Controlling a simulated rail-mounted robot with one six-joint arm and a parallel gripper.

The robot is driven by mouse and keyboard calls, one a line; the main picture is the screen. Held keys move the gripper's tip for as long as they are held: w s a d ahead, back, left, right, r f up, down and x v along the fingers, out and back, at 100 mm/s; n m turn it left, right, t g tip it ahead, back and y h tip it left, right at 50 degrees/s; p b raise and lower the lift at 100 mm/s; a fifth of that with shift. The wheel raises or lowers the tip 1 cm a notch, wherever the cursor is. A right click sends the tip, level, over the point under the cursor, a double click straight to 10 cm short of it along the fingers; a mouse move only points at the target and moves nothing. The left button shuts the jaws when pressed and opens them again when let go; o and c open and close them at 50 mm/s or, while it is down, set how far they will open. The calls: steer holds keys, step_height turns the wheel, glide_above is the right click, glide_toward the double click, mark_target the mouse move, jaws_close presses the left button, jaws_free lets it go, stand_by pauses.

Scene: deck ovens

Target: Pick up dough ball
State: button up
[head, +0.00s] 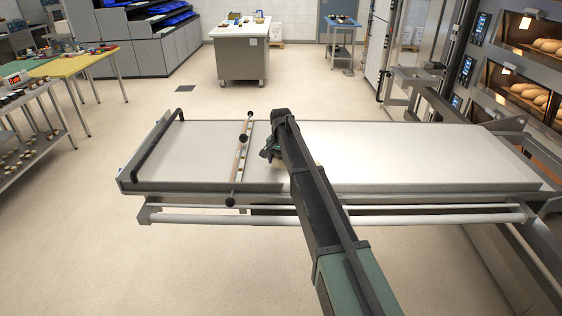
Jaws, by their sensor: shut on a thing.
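My arm reaches out over the pale belt of a long loading table (420,150). My gripper (284,158) is low over the belt, near the middle of the table, and is largely hidden behind my own arm. It is shut on the dough ball (313,163), of which only a small tan edge shows beside the arm. Whether the ball touches the belt cannot be told.
A thin rod with dark knobs (241,155) crosses the belt left of my gripper. A dark bar (158,148) edges the table's left end. Deck ovens with loaves (528,90) stand at right. The belt right of my arm is clear.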

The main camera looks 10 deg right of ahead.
step_height(320, 180, up, 18)
steer(key=p, duration=1.6)
steer(key=shift+p, duration=0.3)
